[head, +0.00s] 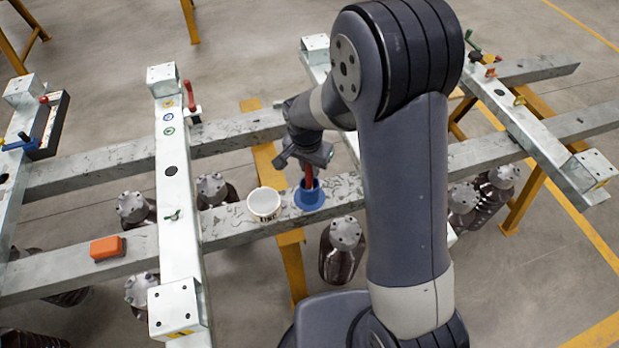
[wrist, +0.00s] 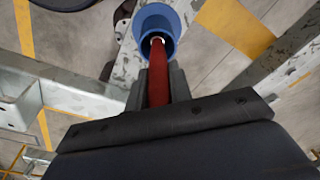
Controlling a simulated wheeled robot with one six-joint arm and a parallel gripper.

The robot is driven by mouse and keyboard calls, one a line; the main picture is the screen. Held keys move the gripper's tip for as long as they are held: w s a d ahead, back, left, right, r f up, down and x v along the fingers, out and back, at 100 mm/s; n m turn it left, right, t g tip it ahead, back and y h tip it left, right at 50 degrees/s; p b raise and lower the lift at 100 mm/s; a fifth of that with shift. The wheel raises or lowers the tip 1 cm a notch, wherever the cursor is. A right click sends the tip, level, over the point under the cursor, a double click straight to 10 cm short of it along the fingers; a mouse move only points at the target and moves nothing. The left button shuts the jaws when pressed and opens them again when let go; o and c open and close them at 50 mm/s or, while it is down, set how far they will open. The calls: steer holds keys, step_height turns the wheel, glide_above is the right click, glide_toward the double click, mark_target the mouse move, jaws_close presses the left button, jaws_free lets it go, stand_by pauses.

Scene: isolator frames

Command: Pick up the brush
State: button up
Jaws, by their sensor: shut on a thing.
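The brush shows as a red handle (head: 309,176) standing upright in a blue cup (head: 309,199) on the grey beam. In the wrist view the red handle (wrist: 158,75) runs between my gripper's fingers (wrist: 158,88), and its far end lies within the mouth of the blue cup (wrist: 153,22). My gripper (head: 308,163) is above the cup, shut on the handle. The brush's lower end is hidden inside the cup.
A white cup (head: 264,204) with dark lettering stands just left of the blue cup. An orange block (head: 106,248) lies farther left on the same beam. A pale cross frame (head: 178,215) with a red-handled clamp (head: 191,98) stands between them. Dark insulators hang below.

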jaws_close()
steer(key=shift+r, duration=0.35)
step_height(320, 180, up, 9)
steer(key=shift+r+b, duration=0.15)
steer(key=shift+b, duration=0.2)
steer(key=shift+a+r, duration=0.1)
stand_by(1.7)
